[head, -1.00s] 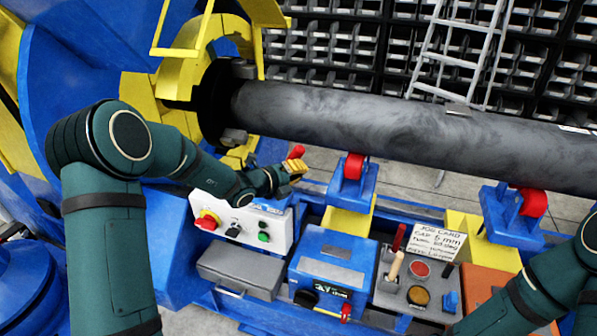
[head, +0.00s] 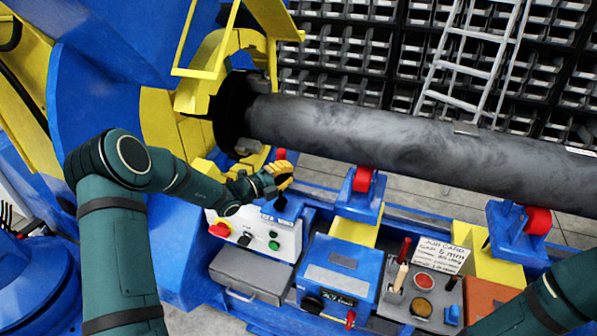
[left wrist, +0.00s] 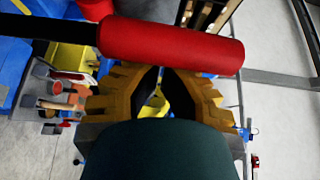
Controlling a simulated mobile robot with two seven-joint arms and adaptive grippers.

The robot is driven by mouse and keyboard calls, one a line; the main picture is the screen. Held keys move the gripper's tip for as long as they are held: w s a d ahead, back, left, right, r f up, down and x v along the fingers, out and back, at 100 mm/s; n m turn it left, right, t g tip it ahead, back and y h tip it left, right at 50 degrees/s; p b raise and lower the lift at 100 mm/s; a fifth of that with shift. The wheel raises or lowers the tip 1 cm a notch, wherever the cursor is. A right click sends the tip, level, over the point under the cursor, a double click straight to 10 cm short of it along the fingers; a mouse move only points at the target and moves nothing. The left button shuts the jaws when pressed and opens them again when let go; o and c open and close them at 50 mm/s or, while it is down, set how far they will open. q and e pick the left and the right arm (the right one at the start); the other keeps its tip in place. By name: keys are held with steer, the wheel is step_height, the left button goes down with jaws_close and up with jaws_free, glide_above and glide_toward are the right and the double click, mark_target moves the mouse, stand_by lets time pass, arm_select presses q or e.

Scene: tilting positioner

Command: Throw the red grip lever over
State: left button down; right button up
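The red grip lever (head: 281,154) stands behind the white control box in the head view, with its red end just above my left gripper. In the left wrist view its red grip (left wrist: 172,45) lies crosswise over the fingertips, with a black rod running off to the left. My left gripper (head: 278,177) has yellow-brown fingers and is at the lever, just below the red end. In the left wrist view the fingers (left wrist: 157,85) are spread with a gap between them. I cannot tell whether they touch the grip. My right gripper is out of view.
The white control box (head: 284,240) with a red knob and a green button sits below my left gripper. The big dark pipe (head: 400,145) runs behind on red rollers. A blue box (head: 338,270) and a grey control panel (head: 420,288) stand to the right.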

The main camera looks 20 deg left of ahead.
arm_select(q)
steer(key=a+n+t+p, duration=0.1)
steer(key=a+n+t, duration=0.1)
steer(key=a+n, duration=0.3)
steer(key=shift+w+a+f+t+h, duration=0.15)
steer(key=shift+a+f+t+h, duration=0.2)
steer(key=shift+a, duration=1.7)
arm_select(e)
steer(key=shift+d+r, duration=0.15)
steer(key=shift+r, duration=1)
arm_select(q)
steer(key=s+a+p, duration=0.1)
steer(key=s+p, duration=0.1)
steer(key=s, duration=0.7)
steer(key=shift+s+f, duration=0.2)
steer(key=shift+f, duration=0.05)
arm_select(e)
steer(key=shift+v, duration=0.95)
